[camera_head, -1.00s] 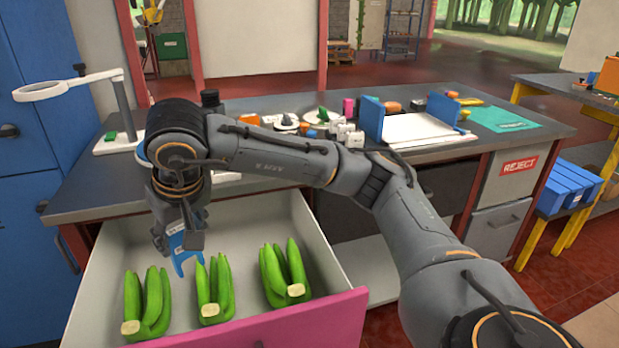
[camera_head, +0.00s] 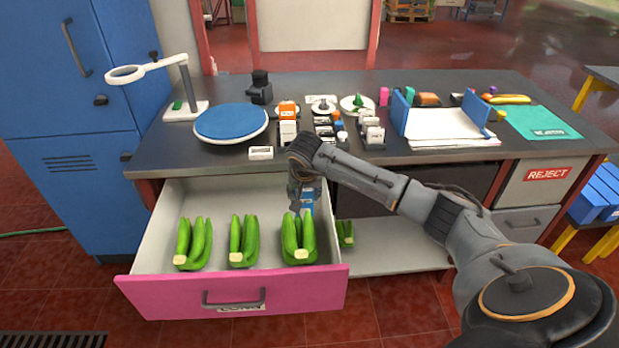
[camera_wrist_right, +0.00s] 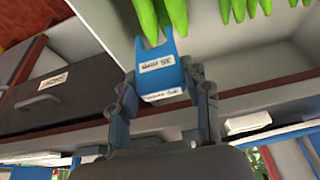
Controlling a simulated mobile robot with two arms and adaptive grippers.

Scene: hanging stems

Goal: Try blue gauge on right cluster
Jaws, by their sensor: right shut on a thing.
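My right gripper (camera_head: 300,188) is shut on the blue gauge (camera_head: 307,203), a forked blue piece with white labels. It holds the gauge low over the drawer at the right cluster (camera_head: 298,240), a bunch of green bananas. In the right wrist view the gauge (camera_wrist_right: 158,72) sits between my two fingers (camera_wrist_right: 163,97), its prongs pointing at green fruit (camera_wrist_right: 149,22). Whether the prongs go around a banana or only lie against it, I cannot tell. The middle cluster (camera_head: 244,241) and left cluster (camera_head: 193,243) lie apart to the left. My left gripper is out of view.
The open drawer (camera_head: 230,297) has a pink front. Another green bunch (camera_head: 345,233) shows right of the drawer.

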